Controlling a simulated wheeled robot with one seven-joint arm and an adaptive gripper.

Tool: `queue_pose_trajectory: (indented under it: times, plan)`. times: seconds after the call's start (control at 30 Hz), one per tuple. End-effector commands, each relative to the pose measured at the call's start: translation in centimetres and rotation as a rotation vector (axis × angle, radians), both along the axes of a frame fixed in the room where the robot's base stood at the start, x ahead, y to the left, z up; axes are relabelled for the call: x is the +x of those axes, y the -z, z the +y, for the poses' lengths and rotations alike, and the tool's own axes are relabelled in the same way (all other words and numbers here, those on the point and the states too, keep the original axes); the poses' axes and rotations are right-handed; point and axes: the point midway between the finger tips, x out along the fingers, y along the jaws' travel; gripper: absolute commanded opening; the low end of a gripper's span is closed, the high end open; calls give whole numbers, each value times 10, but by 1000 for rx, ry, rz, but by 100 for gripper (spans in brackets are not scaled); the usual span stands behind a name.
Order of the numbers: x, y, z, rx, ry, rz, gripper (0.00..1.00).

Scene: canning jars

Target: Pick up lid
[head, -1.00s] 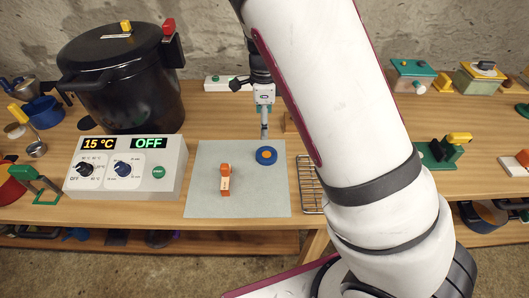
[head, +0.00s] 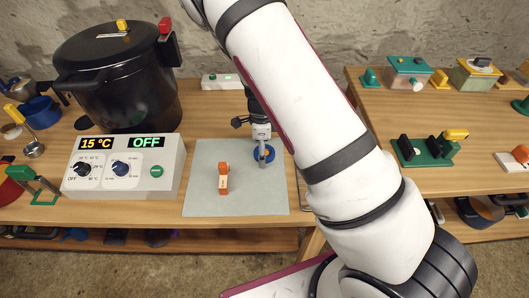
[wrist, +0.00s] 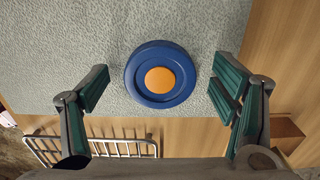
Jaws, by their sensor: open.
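The lid is a round blue disc with an orange centre. In the wrist view the lid (wrist: 140,88) lies flat on the grey mat, between and slightly beyond my open fingers. In the head view the lid (head: 272,153) is partly hidden behind my gripper. My gripper (head: 263,160) points down over it. In the wrist view my gripper (wrist: 160,88) has its two green-padded fingers wide apart, one on each side of the lid, with a gap on both sides. The lid is not held.
An orange block-like item (head: 223,180) stands on the grey mat (head: 205,200) left of the lid. A control box (head: 125,165) and a large black pot (head: 115,75) are further left. A wire rack (wrist: 95,147) sits near the mat's edge. The mat's front is clear.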

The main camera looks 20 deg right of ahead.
Motion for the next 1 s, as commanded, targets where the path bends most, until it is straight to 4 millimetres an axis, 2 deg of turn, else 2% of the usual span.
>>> queue_pose_trajectory:
  times: [0.27, 0.4, 0.43, 0.83, 1.0]
  plan:
    - [0, 2, 0, 0, 0, -1, 78]
    - [0, 2, 0, 0, 0, 0, 46]
    - [0, 2, 0, 0, 0, 0, 41]
    - [0, 1, 0, 1, 0, 0, 41]
    - [1, -9, 0, 2, 1, -2, 41]
